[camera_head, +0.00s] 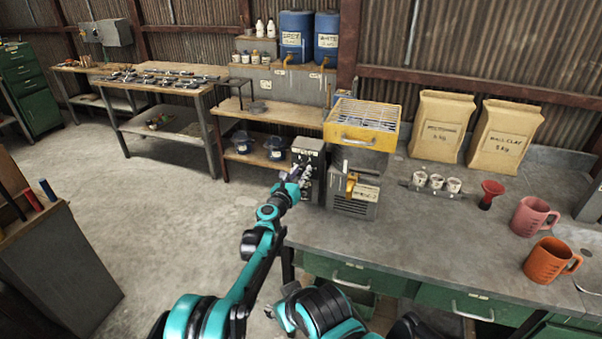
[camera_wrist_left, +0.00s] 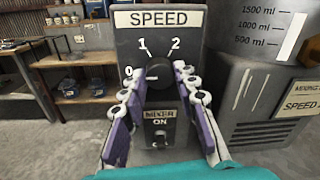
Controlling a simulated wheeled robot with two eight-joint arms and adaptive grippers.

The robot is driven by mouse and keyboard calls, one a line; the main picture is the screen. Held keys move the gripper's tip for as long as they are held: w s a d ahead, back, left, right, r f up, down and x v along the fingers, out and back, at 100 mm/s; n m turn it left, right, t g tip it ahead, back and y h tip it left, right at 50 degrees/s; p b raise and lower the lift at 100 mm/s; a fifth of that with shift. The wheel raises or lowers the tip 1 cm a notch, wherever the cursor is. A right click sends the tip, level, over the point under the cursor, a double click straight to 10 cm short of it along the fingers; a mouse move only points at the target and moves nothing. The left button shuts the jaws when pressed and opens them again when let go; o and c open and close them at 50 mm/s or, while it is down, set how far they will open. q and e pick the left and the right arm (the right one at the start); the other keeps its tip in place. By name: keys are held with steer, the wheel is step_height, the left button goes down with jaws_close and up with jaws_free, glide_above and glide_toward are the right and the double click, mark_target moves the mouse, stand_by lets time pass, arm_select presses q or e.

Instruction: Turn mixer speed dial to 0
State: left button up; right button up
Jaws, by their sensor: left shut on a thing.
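The mixer control box (camera_wrist_left: 187,47) is dark grey, with a SPEED label over the numbers 0, 1 and 2. The black speed dial (camera_wrist_left: 158,72) sits at its middle; which number it points to is not clear. My left gripper (camera_wrist_left: 155,78) has its two fingers on either side of the dial and is shut on it. In the head view my left gripper (camera_head: 300,178) is at the front of the control box (camera_head: 309,148) and hides the dial. A MIXER ON switch (camera_wrist_left: 160,138) is below the dial. My right gripper is not visible.
A grey machine with a yellow grated top (camera_head: 362,122) stands just right of the control box. The workbench (camera_head: 420,225) holds paper sacks (camera_head: 441,126), small cups, a red funnel (camera_head: 491,195), a pink jug (camera_head: 532,216) and an orange jug (camera_head: 549,261). The floor to the left is open.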

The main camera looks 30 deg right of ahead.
arm_select(q)
steer(key=shift+f, duration=0.1)
steer(key=o, duration=1.2)
steer(key=shift+c, duration=0.2)
steer(key=v, duration=1.2)
